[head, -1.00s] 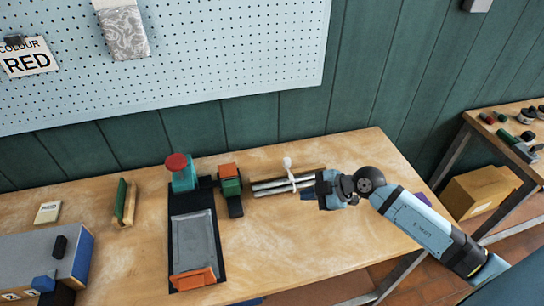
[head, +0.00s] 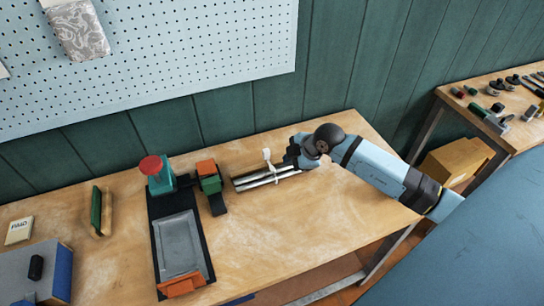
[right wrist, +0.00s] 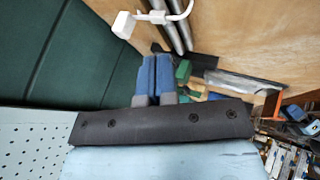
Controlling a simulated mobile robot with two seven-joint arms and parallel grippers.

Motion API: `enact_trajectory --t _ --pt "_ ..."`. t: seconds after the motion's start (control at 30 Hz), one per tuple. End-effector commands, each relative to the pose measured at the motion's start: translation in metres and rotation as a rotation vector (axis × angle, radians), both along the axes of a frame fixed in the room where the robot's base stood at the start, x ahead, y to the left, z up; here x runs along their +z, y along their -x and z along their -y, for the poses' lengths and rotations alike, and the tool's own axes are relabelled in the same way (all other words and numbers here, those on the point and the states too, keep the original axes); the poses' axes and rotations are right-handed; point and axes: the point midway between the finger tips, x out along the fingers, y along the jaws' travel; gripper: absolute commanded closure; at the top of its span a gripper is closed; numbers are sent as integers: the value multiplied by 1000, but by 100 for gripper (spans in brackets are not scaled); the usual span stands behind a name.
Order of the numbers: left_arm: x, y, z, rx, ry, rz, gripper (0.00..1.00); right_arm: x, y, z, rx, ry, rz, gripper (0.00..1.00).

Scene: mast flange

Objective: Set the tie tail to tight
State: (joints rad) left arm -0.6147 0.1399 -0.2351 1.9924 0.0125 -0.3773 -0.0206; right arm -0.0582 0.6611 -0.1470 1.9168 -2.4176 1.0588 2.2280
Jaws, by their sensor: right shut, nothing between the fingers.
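A white tie (head: 267,156) stands around a bundle of grey rods (head: 262,179) on the workbench, its white end sticking up. In the right wrist view the tie (right wrist: 158,17) crosses the rods (right wrist: 181,35), and its blocky white tail end (right wrist: 124,25) points left. My right gripper (head: 292,153) is at the right end of the bundle, close to the tie. In the right wrist view its blue fingers (right wrist: 155,62) are together and empty, apart from the tail end in the picture. My left gripper is not in view.
Left of the rods are an orange and green block device (head: 209,180) and a black tray fixture (head: 155,240) with a red-topped teal post (head: 158,175). A pegboard (head: 200,50) hangs behind. The front right of the workbench (head: 320,225) is clear.

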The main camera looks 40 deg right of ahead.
Motion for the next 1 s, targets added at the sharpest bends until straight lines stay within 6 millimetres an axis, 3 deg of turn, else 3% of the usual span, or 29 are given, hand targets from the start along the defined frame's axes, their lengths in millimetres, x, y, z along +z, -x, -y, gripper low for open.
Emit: enact_trajectory --t 0.33,0.6,1.0 --pt "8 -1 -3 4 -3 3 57 -58 -41 -19 -1 -2 -1 100" --pt "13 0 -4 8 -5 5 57 -58 -74 -11 -1 -1 0 100" --pt "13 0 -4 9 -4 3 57 -58 -78 -9 0 -2 -1 100"
